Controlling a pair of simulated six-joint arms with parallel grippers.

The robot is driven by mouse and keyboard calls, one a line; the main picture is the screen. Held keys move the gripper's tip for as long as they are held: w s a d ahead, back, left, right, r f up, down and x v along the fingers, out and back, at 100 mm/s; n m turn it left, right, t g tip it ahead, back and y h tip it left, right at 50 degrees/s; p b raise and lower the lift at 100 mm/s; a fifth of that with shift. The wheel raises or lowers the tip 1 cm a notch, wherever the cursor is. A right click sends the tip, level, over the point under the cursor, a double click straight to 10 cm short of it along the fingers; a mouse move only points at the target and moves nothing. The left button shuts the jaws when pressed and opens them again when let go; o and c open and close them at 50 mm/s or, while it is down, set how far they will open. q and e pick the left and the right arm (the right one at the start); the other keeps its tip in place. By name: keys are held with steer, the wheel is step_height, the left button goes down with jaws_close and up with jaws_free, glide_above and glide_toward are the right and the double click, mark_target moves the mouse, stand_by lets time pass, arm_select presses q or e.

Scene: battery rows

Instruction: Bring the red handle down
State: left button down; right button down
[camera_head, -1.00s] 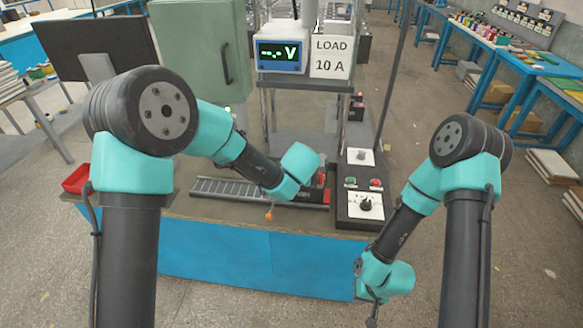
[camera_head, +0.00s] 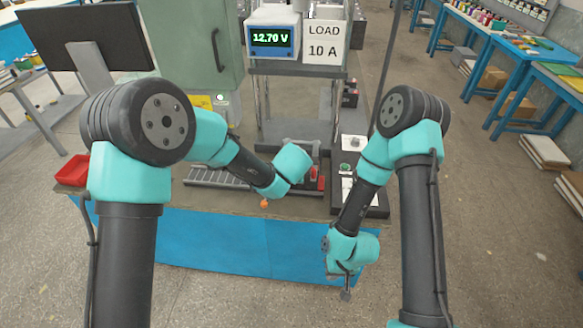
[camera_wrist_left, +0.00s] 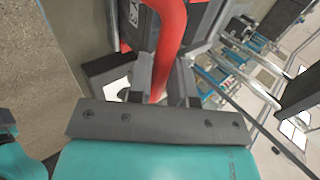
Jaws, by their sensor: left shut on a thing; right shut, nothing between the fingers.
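The red handle (camera_wrist_left: 168,40) shows large in the left wrist view, a curved red bar between the fingers of my left gripper (camera_wrist_left: 163,78). The gripper is shut on it. In the head view my left wrist hides most of the handle and the fingertips; only small red parts show beside the wrist at the end of the grey ribbed rail (camera_head: 217,178). My right gripper (camera_head: 345,293) is shut and empty, low in front of the bench's blue front, well apart from the handle.
A meter (camera_head: 271,38) reads 12.70 V next to a "LOAD 10 A" sign (camera_head: 324,42). A control box (camera_head: 374,208) stands right of the rail, partly behind my right arm. A green cabinet (camera_head: 195,45) stands behind; a red bin (camera_head: 73,171) sits at left.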

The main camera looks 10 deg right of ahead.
arm_select(q)
steer(key=shift+s+a+f+g, duration=0.15)
steer(key=shift+s+f, duration=0.15)
steer(key=shift+f, duration=0.25)
steer(key=shift+s+a+f+g, duration=0.15)
steer(key=shift+s+f, duration=0.1)
steer(key=shift+f, duration=0.25)
steer(key=c, duration=1)
jaws_free()
steer(key=shift+d, duration=0.1)
steer(key=shift+c, duration=0.2)
steer(key=shift+r, duration=0.1)
steer(key=v, duration=1.7)
steer(key=shift+r, duration=0.25)
